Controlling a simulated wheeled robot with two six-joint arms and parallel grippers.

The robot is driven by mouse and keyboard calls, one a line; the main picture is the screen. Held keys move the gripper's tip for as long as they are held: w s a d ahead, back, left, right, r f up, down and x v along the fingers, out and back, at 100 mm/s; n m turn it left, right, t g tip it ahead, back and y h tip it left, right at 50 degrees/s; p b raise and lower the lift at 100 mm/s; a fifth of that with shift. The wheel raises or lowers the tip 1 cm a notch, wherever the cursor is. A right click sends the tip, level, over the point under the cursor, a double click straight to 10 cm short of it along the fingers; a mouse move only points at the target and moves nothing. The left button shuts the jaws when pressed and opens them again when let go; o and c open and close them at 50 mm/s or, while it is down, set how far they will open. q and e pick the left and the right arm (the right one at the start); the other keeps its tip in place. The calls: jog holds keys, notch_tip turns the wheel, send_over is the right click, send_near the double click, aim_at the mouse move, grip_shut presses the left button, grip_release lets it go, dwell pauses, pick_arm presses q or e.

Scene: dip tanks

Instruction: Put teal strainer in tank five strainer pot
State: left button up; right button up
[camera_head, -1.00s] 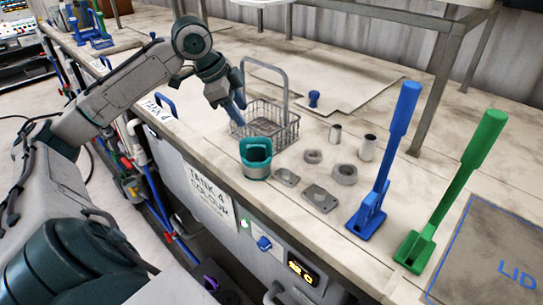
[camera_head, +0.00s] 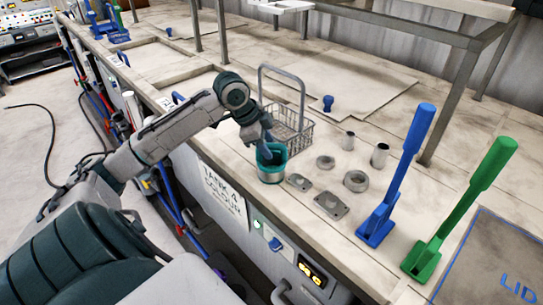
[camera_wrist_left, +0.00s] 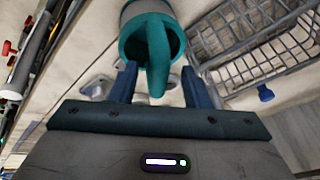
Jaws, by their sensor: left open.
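The teal strainer (camera_head: 271,172), a grey cup with a teal rim, stands upright on the bench beside the wire basket. In the left wrist view the strainer (camera_wrist_left: 128,45) shows its teal handle pointing toward my gripper. My right gripper is out of view. I cannot identify a tank five strainer pot in these views.
A wire basket (camera_head: 300,140) with a tall handle stands just behind the strainer. Metal plates, rings and small cylinders lie to its right. Upright blue (camera_head: 401,172) and green (camera_head: 463,207) levers stand further right. A "TANK 4 COLOUR" label (camera_head: 224,193) is on the bench front.

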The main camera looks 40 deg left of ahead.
pick_arm(q)
jog(key=shift+d, duration=0.1)
jog(key=shift+c, duration=1.3)
grip_shut()
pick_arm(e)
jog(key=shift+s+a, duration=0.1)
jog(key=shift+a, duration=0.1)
pick_arm(q)
jog(key=shift+r, duration=0.1)
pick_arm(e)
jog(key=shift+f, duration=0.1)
